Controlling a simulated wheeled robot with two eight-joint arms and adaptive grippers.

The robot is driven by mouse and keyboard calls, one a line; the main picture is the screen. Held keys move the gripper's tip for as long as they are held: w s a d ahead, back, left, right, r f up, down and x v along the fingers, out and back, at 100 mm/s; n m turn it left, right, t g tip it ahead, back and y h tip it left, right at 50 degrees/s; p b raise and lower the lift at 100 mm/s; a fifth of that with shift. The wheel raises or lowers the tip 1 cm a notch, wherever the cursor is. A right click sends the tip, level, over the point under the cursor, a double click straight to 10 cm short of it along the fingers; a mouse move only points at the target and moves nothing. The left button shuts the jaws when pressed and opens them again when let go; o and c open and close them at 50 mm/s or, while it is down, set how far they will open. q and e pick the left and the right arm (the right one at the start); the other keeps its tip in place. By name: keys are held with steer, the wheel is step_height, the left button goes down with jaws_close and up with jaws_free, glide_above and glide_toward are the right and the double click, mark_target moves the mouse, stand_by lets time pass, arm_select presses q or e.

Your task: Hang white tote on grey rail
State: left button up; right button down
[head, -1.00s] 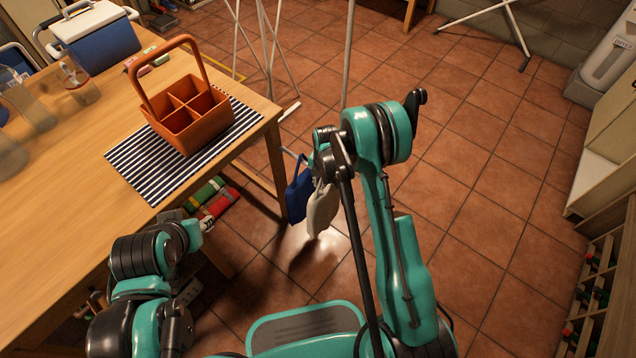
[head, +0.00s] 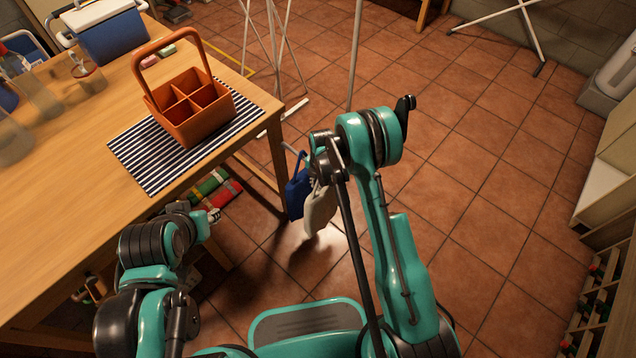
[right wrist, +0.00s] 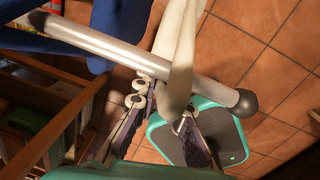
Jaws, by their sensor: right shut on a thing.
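The white tote (head: 320,208) hangs at my right gripper, beside the blue tote (head: 297,190), by the table's right side. The grey rail (head: 290,149) is mostly hidden there. In the right wrist view the grey rail (right wrist: 100,48) runs diagonally to a dark end cap. A strap of the white tote (right wrist: 182,62) crosses in front of the rail, and more pale cloth shows behind it. My right gripper (right wrist: 170,110) is shut on that strap, close to the rail. Whether the rail bears the tote's weight I cannot tell. My left gripper (head: 208,213) is beside the table, its jaws unclear.
The wooden table (head: 75,165) fills the left, with an orange caddy (head: 190,115) on a striped mat (head: 135,160). The blue tote (right wrist: 120,25) is close behind the rail. Thin stand legs (head: 270,60) rise behind.

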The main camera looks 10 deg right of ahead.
steer(key=c, duration=1.5)
jaws_free()
steer(key=shift+c, duration=0.2)
steer(key=s+d+r+m+t, duration=0.1)
steer(key=s+r+m, duration=0.15)
steer(key=r, duration=0.85)
steer(key=s+d+r+m+t, duration=0.15)
steer(key=r+m, duration=0.25)
steer(key=r, duration=0.8)
steer(key=s+d+r+m+t, duration=0.1)
steer(key=s+r+m, duration=0.4)
steer(key=s+m, duration=0.5)
steer(key=s+d+r+m+t, duration=0.2)
steer(key=s+r+m, duration=0.4)
steer(key=s+m, duration=0.5)
steer(key=shift+d+t+h, duration=0.3)
steer(key=shift+t, duration=0.25)
